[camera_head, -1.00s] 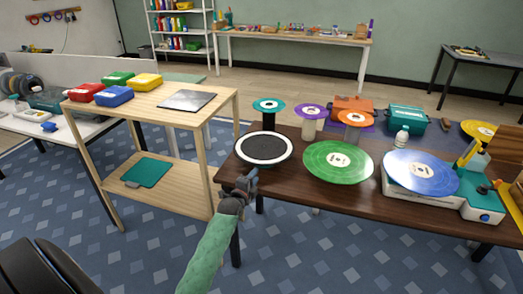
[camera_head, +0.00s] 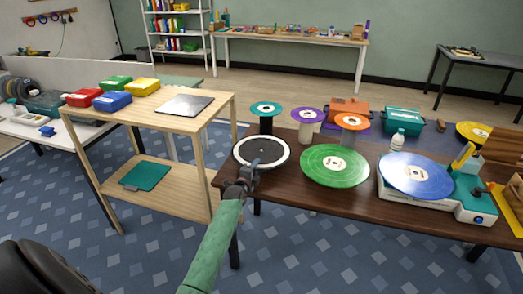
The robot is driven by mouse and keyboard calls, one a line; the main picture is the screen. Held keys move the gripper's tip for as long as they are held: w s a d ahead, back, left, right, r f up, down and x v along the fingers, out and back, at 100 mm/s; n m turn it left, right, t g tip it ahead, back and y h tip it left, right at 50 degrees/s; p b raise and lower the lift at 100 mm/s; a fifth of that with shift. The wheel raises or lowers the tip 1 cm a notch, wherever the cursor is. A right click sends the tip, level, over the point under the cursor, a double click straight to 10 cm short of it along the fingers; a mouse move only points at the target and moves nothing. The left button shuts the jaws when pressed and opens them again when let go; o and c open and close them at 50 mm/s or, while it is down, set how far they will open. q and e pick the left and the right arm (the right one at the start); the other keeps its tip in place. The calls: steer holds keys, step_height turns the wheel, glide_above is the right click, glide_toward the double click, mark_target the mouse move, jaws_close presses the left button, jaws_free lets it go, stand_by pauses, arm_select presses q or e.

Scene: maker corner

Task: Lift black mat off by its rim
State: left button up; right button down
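The black mat (camera_head: 272,148) is a round dark disc with a pale rim around it and a small light spot at its middle. It lies flat at the left end of the dark brown table (camera_head: 320,200). My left gripper (camera_head: 251,170) is at the near edge of the mat, its fingertips overlapping the rim in this view. Its fingers are too small and dark to tell whether they are open or shut, or whether they touch the rim. My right gripper is not in view.
A green record (camera_head: 335,177) lies right of the mat, and a blue record (camera_head: 430,184) is on a white turntable (camera_head: 440,206). Coloured discs on stands (camera_head: 266,124) are behind the mat. A wooden shelf table (camera_head: 215,125) stands close on the left.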

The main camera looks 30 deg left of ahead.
arm_select(q)
steer(key=shift+w+a, duration=0.1)
steer(key=shift+w, duration=0.25)
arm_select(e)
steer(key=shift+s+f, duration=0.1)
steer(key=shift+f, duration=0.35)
arm_select(q)
jaws_close()
